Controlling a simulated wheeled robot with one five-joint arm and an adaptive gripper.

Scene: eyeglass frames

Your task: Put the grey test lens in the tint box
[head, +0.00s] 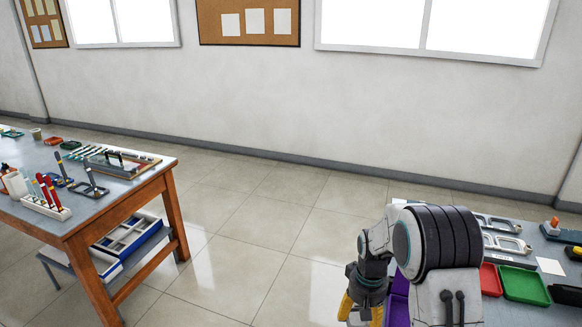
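My gripper (360,312) hangs low in the head view, in front of the right-hand table, with yellow parts on its two sides. Its fingertips run to the bottom edge, so I cannot tell whether it is open or holds anything. I cannot pick out the grey test lens. No box is clearly the tint box. A green tray (525,285) and a red tray (490,280) sit on the right-hand table, right of my arm. Purple bins (398,302) show between my gripper and my arm, partly hidden.
Grey frame-shaped pieces (505,243) and a white card (550,266) lie on the right table. The left wooden table (120,209) holds a white rack with red-handled tools (45,207) and other small items. Tiled floor (262,215) lies clear between the tables.

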